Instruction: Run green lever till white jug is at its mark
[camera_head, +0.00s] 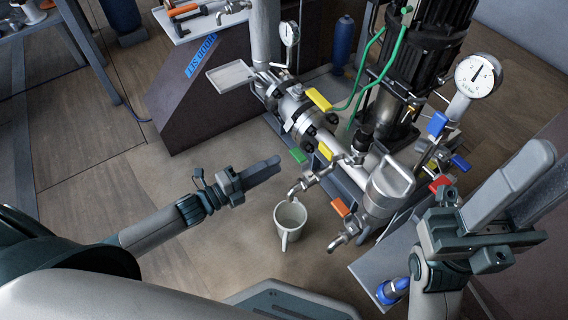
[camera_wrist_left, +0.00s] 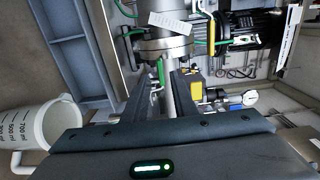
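The green lever (camera_head: 299,156) is on the tap with the spout above the white jug (camera_head: 290,222). The jug stands upright on the floor, its handle toward me. In the left wrist view the jug (camera_wrist_left: 45,128) shows dark ml markings; I cannot make out a liquid level. My left gripper (camera_head: 273,163) is just left of the green lever. In the left wrist view its fingers are apart, with the green lever (camera_wrist_left: 161,71) showing between them, seemingly ahead of the tips. My right gripper (camera_head: 530,165) is raised at the right, away from the lever; its finger gap is hidden.
An orange lever (camera_head: 340,207) sits on a second tap to the right. Yellow levers (camera_head: 319,100), a blue lever (camera_head: 437,123) and a gauge (camera_head: 477,76) are on the pipework behind. A dark cabinet (camera_head: 190,105) stands at back left. The floor left of the jug is clear.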

